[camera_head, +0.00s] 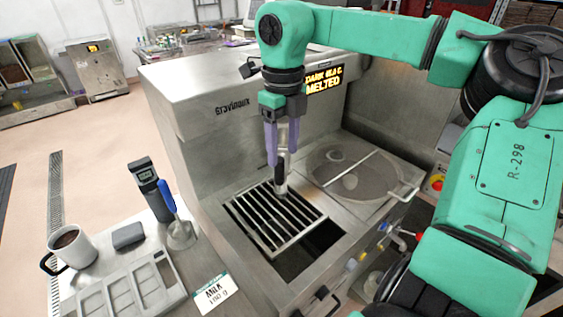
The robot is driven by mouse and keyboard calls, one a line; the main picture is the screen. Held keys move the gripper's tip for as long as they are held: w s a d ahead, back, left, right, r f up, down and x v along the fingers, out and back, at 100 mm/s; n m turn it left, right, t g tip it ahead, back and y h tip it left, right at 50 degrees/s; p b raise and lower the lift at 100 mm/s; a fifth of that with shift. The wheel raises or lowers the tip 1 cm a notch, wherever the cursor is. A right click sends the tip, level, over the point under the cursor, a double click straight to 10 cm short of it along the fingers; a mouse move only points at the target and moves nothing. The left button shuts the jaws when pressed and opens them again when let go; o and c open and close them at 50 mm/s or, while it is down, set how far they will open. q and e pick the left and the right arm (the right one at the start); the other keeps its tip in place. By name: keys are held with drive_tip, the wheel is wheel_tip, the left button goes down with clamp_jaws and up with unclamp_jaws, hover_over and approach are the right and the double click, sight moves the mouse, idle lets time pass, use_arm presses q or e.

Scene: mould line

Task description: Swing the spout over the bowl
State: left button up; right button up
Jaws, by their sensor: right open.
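The spout (281,185) is a short metal piece with a black upper part, standing at the back edge of the slatted grate, left of the bowl. The bowl (345,182) is a round metal basin set in the machine's top, with a bar and a handle across it. My right gripper (281,156) points down from above, and its purple fingers are open at the spout's black part, one on each side as seen here. Whether they touch it I cannot tell. The fingers hide part of the spout. My left gripper is out of view.
The slatted grate (270,222) lies over a dark opening in front of the spout. On the left counter are a mug (74,247), a metal mould (122,290), a blue-handled tool (168,197) and a label card (213,292).

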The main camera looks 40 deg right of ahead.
sight(279, 157)
drive_tip(key=f, duration=0.1)
drive_tip(key=w+f, duration=0.1)
drive_tip(key=f, duration=0.1)
drive_tip(key=f+p, duration=0.1)
drive_tip(key=f, duration=0.1)
drive_tip(key=shift+w+a+f, duration=0.15)
drive_tip(key=shift+w, duration=0.15)
drive_tip(key=shift+s+f, duration=0.15)
drive_tip(key=shift+f, duration=0.05)
drive_tip(key=shift+s, duration=0.3)
drive_tip(key=shift+c, duration=1.2)
drive_tip(key=shift+w, duration=0.1)
clamp_jaws()
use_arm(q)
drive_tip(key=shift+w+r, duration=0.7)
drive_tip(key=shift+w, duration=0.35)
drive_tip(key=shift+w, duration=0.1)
use_arm(e)
drive_tip(key=shift+w+r, duration=0.1)
drive_tip(key=shift+r, duration=0.05)
